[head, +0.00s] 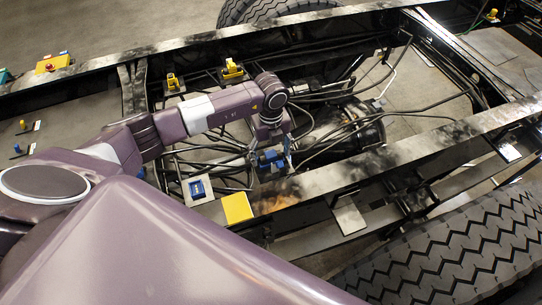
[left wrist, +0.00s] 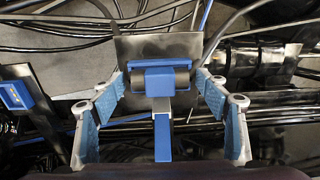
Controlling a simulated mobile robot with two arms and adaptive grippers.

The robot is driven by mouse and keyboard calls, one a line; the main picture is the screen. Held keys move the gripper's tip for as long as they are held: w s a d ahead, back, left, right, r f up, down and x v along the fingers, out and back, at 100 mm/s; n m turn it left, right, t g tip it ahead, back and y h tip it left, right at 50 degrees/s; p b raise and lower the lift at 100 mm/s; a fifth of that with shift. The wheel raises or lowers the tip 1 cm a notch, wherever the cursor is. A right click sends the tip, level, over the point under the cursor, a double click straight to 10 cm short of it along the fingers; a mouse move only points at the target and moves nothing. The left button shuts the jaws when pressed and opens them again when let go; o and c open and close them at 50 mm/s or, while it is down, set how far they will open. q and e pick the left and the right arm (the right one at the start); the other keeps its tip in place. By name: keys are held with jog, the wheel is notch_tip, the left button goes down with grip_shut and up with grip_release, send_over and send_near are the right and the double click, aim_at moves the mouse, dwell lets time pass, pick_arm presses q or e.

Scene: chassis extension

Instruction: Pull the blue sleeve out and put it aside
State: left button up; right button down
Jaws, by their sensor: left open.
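A blue sleeve-like part (left wrist: 160,78) with a dark grey cylinder across it sits in front of a grey plate (left wrist: 135,47) in the left wrist view. A blue bar (left wrist: 163,140) runs from it toward the camera, with a pale metal piece between. My left gripper (head: 271,160) is open, with its blue-padded fingers on either side of this part. Clear gaps show in the left wrist view, so I see no contact. In the head view the gripper and wrist largely hide the part. My right gripper is not in view.
A blue block (head: 197,188) on a plate and a yellow block (head: 237,207) are close to the left gripper. Black cables and hoses (head: 345,138) crowd the space between the chassis rails (head: 400,155). A large tire (head: 450,255) stands at lower right.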

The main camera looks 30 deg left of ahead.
pick_arm(q)
jog(key=shift+c, duration=0.3)
jog(key=c, duration=1.2)
jog(key=o, duration=1)
